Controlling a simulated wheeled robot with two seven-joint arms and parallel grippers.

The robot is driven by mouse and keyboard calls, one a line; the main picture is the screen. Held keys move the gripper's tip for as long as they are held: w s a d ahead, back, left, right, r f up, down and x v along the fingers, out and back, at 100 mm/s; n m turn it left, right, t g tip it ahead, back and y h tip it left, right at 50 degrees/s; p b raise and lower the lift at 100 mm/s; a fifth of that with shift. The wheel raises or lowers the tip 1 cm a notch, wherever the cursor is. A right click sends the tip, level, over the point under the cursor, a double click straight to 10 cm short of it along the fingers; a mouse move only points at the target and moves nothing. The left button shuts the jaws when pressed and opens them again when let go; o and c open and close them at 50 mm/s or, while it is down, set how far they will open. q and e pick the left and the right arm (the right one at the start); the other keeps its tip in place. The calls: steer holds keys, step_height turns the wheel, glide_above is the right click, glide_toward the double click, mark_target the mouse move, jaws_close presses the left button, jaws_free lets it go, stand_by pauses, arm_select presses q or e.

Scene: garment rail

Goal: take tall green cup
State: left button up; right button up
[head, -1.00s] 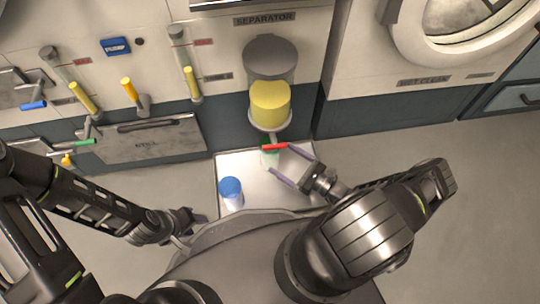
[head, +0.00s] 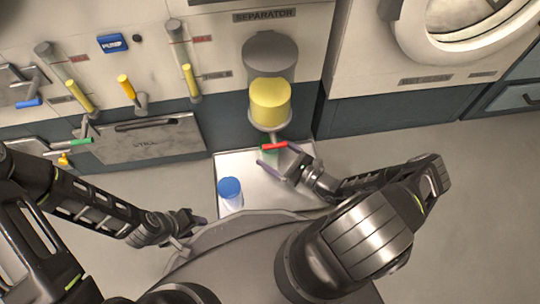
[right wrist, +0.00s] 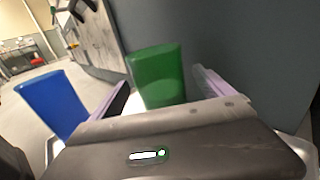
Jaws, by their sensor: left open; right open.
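The tall green cup (right wrist: 157,76) stands in front of my right gripper in the right wrist view, between its two purple-tipped fingers. In the head view only a small green part of the cup (head: 267,153) shows under the separator, mostly hidden. My right gripper (head: 276,156) is open, its fingers pointing toward the cup and low over the tray; contact cannot be told. My left gripper (head: 196,222) is open and empty, left of the tray.
A blue-topped cup (head: 230,192) stands at the tray's left; a blue cup (right wrist: 52,103) shows in the wrist view. A red handle (head: 275,146) sits just above my right gripper, below the yellow container (head: 270,101). The white tray (head: 265,192) is mostly clear.

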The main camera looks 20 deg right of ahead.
mark_target(279, 151)
steer(key=shift+c, duration=0.5)
steer(key=c, duration=1.8)
jaws_close()
steer(key=shift+r, duration=0.15)
steer(key=shift+r+p, duration=0.4)
steer(key=shift+r, duration=0.05)
step_height(279, 151, up, 3)
steer(key=shift+r+p, duration=0.1)
steer(key=shift+p, duration=1)
steer(key=p+v, duration=0.2)
steer(key=v, duration=1.6)
steer(key=shift+f, duration=0.4)
